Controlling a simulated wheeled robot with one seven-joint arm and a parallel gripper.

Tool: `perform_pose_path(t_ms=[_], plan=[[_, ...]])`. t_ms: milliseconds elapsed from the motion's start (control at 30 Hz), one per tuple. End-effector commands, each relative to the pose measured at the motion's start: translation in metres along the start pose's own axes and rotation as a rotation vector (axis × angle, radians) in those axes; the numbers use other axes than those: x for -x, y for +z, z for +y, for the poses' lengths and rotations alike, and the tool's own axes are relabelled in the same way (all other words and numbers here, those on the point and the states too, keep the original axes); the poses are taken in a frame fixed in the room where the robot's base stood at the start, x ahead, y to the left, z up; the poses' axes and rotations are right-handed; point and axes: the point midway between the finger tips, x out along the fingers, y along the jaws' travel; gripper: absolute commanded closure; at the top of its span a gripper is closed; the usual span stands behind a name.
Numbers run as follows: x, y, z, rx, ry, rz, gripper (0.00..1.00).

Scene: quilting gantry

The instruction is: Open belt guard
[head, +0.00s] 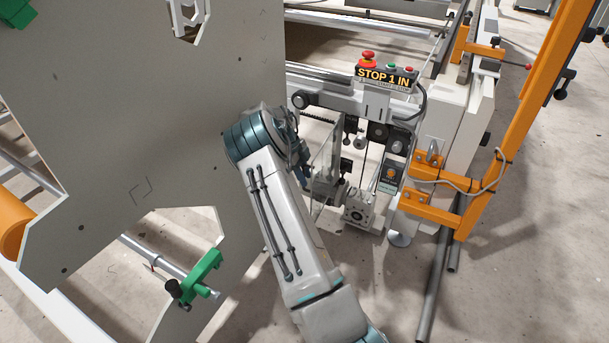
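A clear, see-through panel (326,150), which looks like the belt guard, stands at the left side of the machine's drive end. Behind and beside it are dark pulleys (378,131) and a grey motor or gearbox (359,207). My arm reaches up from the bottom and bends down at the panel's left side. My gripper (306,178) is mostly hidden behind the arm and wrist, close to the panel's lower left. I cannot tell whether its fingers touch the panel, or whether they are open or shut.
A control box with a red stop button (368,60) sits above the drive. An orange frame (440,204) with a cable stands at right. A large grey plate (130,110) fills the left, with a green clamp (203,272) below. Bare floor lies at the lower right.

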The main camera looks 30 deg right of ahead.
Motion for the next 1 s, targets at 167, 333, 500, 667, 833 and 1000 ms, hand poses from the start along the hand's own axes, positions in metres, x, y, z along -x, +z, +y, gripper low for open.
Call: perform_pose_path(t_ms=[167, 333, 500, 667, 833, 1000], plan=[[0.000, 0.001, 0.001, 0.001, 0.001, -0.001, 0.68], [0.004, 0.000, 0.001, 0.001, 0.001, -0.002, 0.68], [0.026, -0.009, 0.000, 0.000, -0.002, -0.003, 0.68], [0.044, -0.038, 0.001, -0.005, 0.003, -0.001, 0.68], [0.050, -0.080, 0.004, -0.006, 0.003, -0.001, 0.68], [0.054, -0.117, 0.005, -0.004, 0.002, -0.001, 0.68]])
